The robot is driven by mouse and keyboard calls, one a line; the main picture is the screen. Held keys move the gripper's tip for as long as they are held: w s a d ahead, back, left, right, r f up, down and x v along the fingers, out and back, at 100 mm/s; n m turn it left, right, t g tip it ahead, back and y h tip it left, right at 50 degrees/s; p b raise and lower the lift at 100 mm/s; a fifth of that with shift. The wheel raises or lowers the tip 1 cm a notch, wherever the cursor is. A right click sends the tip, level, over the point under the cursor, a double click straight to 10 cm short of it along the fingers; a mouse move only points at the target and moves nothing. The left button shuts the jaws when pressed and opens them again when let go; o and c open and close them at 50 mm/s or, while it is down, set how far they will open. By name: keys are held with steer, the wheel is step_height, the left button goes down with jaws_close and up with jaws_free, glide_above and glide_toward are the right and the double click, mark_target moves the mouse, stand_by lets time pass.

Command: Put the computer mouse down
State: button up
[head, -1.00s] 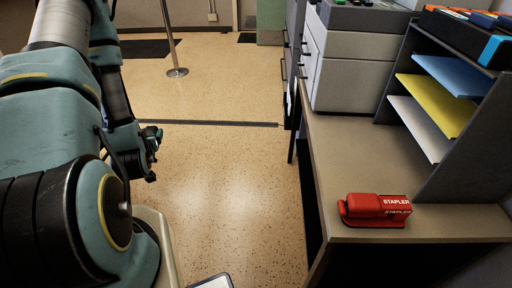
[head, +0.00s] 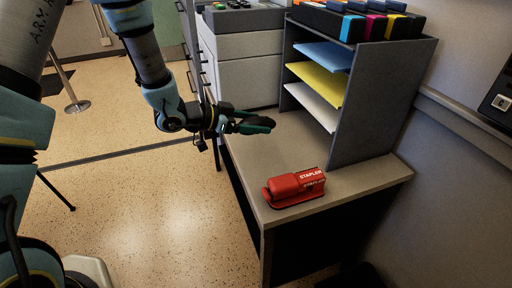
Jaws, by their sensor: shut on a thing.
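My gripper (head: 250,125) is in the head view, reaching in from the left above the left part of the desk top. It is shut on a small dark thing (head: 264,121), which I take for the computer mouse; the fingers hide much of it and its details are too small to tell. The gripper and the mouse are above the desk (head: 250,158), with a visible gap to the red stapler in front of them.
A red stapler (head: 295,187) lies near the desk's front edge. A shelf unit (head: 362,105) with blue, yellow and white sheets stands to the right. Grey drawers (head: 245,75) stand behind. Bare desk top shows between stapler and shelf.

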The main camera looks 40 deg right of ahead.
mark_target(263, 159)
steer(key=shift+s+d+r+m+g, duration=0.1)
steer(key=shift+s+d+m+g, duration=0.3)
steer(key=shift+s, duration=0.4)
steer(key=shift+s+d+f, duration=0.1)
steer(key=shift+s+f, duration=0.1)
steer(key=shift+s, duration=0.1)
steer(key=shift+f+p, duration=0.7)
steer(key=shift+f, duration=4)
steer(key=shift+f, duration=0.1)
steer(key=shift+f, duration=0.15)
steer(key=o, duration=1.3)
